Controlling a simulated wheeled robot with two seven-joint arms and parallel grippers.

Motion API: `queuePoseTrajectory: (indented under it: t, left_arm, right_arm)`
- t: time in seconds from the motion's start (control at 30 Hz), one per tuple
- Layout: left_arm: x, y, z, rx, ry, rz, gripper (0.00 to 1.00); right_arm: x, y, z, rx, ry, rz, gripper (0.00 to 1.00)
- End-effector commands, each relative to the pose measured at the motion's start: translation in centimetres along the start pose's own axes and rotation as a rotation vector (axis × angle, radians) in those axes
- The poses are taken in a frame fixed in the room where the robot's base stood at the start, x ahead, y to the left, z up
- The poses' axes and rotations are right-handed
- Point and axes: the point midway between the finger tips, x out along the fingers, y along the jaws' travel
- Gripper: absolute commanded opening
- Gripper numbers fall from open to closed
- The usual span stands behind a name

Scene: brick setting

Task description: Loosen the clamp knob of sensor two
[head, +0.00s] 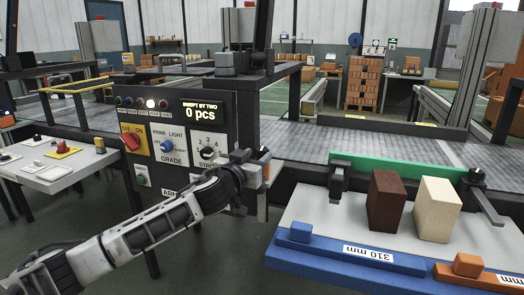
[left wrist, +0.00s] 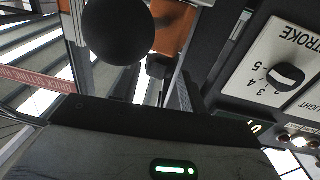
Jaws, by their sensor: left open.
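My left gripper (head: 258,168) is at the right side of the control panel, at the end of my arm, and is open. A small blue and orange-brown part (head: 266,170) shows right by its fingers. In the left wrist view a round black knob (left wrist: 117,36) is close in front of the camera, beside an orange-brown block (left wrist: 172,28). I cannot tell whether the fingers touch the knob, and no label shows which sensor it belongs to. My right gripper is not in view.
The control panel (head: 185,118) has a red switch, dials and a "0 pcs" display. Its stroke dial (left wrist: 287,76) is close in the left wrist view. The conveyor (head: 340,145) runs behind. A pale table (head: 300,215) at right holds a dark brick (head: 386,202) and a cream brick (head: 437,210).

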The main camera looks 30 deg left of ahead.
Motion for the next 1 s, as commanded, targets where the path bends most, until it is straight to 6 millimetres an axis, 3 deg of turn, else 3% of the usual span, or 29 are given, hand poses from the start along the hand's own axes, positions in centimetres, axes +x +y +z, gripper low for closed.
queuePoseTrajectory:
  t: [0.23,0.63,0.77,1.0]
  left_arm:
    - [3.2,0.1,-0.1,-0.001,0.001,0.000,0.43]
    - [3.9,0.1,0.0,0.000,0.000,0.002,0.43]
    - [3.9,0.1,0.0,0.000,-0.001,0.002,0.10]
    - [3.9,0.1,0.1,-0.001,-0.001,-0.007,0.10]
  right_arm:
    - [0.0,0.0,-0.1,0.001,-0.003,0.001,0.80]
    - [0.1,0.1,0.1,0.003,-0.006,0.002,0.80]
    - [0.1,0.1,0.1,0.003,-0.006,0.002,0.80]
    - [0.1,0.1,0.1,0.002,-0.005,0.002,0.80]
